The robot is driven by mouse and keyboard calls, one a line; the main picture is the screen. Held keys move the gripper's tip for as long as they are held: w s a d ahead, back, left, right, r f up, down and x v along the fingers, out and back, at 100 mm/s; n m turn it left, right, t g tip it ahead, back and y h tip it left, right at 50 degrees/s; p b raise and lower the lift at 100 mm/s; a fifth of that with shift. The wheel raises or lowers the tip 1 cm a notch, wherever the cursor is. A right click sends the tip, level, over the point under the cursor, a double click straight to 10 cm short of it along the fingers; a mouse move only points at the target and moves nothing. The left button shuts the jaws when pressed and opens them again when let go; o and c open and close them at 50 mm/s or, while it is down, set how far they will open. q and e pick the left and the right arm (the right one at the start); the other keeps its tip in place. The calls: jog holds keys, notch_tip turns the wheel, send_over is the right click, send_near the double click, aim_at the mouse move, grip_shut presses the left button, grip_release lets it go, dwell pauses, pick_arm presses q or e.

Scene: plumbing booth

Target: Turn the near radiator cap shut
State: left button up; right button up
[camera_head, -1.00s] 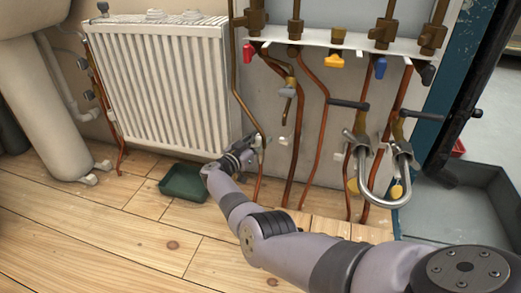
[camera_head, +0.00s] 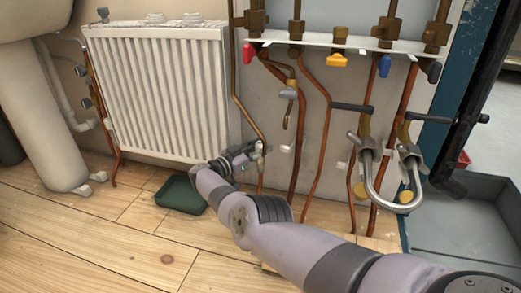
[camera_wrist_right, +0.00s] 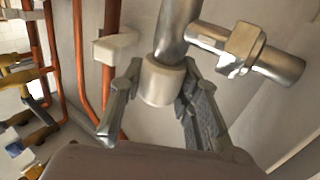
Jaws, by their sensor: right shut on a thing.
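The white radiator (camera_head: 165,90) hangs on the wall left of the copper pipes. My right gripper (camera_head: 252,150) reaches its lower right corner in the head view. In the right wrist view, the pale radiator cap (camera_wrist_right: 163,82) sits on the end of a silver valve body (camera_wrist_right: 178,28), with a nut (camera_wrist_right: 240,48) to the side. The fingers of my right gripper (camera_wrist_right: 158,100) stand on either side of the cap and are shut on it. In the head view the gripper mostly hides the cap. My left gripper is not in view.
A dark green tray (camera_head: 181,194) lies on the floor below the radiator. Copper pipes (camera_head: 313,140) rise just right of the gripper, with a bent silver hose (camera_head: 372,190) farther right. A white pedestal (camera_head: 55,130) stands left. The wooden floor in front is clear.

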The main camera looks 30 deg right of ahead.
jog(key=shift+d+r, duration=0.1)
jog(key=shift+r, duration=0.05)
jog(key=o, duration=0.9)
jog(key=shift+a, duration=0.55)
jog(key=a, duration=0.3)
jog(key=s+a, duration=0.1)
jog(key=a, duration=0.3)
jog(key=s+a, duration=0.1)
jog(key=a, duration=0.2)
jog(key=shift+a, duration=0.4)
